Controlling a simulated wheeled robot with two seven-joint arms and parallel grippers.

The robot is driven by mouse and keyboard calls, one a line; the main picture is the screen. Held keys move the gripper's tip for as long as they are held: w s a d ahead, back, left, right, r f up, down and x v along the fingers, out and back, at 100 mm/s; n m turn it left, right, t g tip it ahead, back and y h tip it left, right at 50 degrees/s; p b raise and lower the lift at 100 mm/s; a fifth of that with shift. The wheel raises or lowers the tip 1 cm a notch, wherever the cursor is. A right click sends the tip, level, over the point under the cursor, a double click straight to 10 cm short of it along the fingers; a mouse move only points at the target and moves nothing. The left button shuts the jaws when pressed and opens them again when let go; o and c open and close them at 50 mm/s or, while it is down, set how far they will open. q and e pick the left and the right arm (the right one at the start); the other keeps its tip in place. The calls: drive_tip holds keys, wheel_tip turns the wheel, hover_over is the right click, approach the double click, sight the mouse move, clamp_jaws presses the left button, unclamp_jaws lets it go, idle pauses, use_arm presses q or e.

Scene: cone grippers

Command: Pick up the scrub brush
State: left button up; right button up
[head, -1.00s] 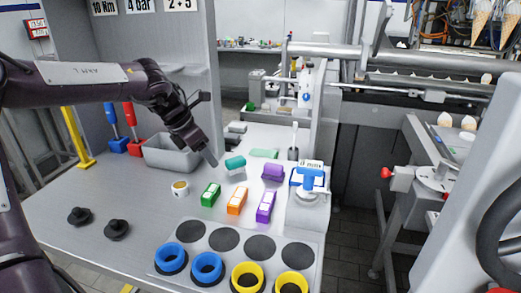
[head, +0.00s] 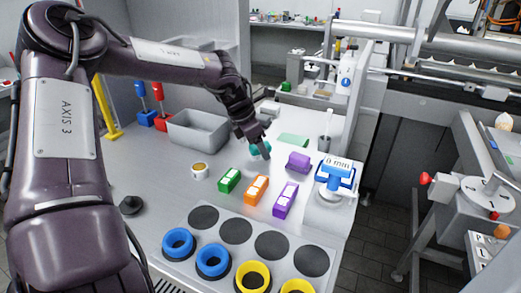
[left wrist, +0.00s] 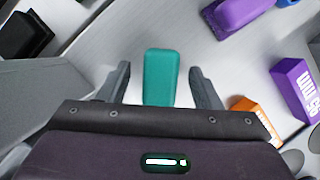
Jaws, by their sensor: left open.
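A teal rounded block, seemingly the scrub brush (head: 262,148), lies on the grey bench; no bristles show. It also shows in the left wrist view (left wrist: 160,80), lengthwise between the fingers. My left gripper (head: 256,153) points down right at it and partly hides it in the head view. In the left wrist view my left gripper (left wrist: 160,72) is open, with one finger on each side of the teal block and a gap at both sides. The near end of the block is hidden by the gripper body. My right gripper is not in view.
A purple block (head: 298,162) lies right of the teal one. Green (head: 230,180), orange (head: 256,190) and purple (head: 285,199) boxes stand nearer. A green flat piece (head: 293,140) lies behind.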

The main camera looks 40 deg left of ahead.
use_arm(q)
drive_tip(key=shift+w+d+f, duration=0.1)
drive_tip(key=shift+w+f, duration=0.05)
drive_tip(key=shift+f, duration=0.2)
drive_tip(key=shift+c, duration=0.2)
drive_tip(key=c, duration=1.1)
drive_tip(key=shift+r, duration=0.15)
